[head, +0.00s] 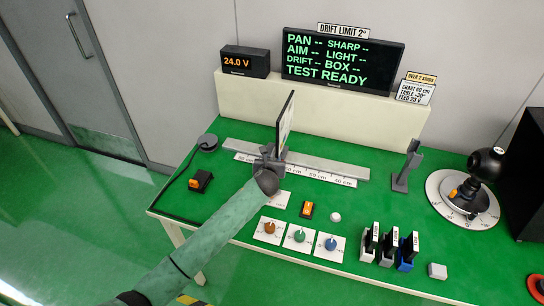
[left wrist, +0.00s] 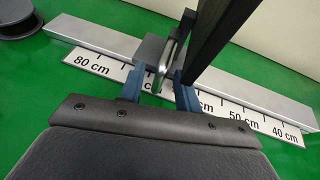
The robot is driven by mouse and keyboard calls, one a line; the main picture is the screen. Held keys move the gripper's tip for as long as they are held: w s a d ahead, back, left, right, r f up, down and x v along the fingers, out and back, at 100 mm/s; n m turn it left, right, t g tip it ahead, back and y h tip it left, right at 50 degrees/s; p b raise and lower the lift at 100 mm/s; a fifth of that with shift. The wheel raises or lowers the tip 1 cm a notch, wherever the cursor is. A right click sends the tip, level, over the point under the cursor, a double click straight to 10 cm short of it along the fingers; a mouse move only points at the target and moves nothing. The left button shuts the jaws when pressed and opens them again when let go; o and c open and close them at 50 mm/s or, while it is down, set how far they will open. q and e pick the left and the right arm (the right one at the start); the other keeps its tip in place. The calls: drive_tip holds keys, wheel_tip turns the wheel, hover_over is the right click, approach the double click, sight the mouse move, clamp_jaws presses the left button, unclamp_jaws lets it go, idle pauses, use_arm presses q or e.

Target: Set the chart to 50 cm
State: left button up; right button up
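The chart (head: 286,122) is a thin upright panel, seen nearly edge-on, on a grey rail (head: 330,168) with a white centimetre scale (head: 335,179). In the left wrist view its dark post (left wrist: 222,35) rises from a grey carriage (left wrist: 150,48) between the 80 cm and 50 cm marks; the marks right by it are partly hidden. My left gripper (head: 270,161) is at the carriage. In the left wrist view its blue fingers (left wrist: 158,90) stand apart, one on each side of a shiny metal handle (left wrist: 166,66), with a gap on the left. My right gripper is not in view.
Three knobs (head: 300,236), an orange-topped switch (head: 307,210) and several labelled blocks (head: 390,245) stand in front of the rail. A grey stand (head: 406,168) and a ball camera on a dial (head: 450,191) are right. The display (head: 341,60) reads TEST READY with blank values.

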use_arm(q)
drive_tip(key=shift+x, duration=0.9)
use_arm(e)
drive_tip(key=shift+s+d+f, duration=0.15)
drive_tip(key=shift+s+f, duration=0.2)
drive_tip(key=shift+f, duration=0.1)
use_arm(q)
drive_tip(key=shift+s, duration=0.1)
clamp_jaws()
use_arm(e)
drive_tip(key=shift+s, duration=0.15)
use_arm(q)
drive_tip(key=shift+d, duration=0.1)
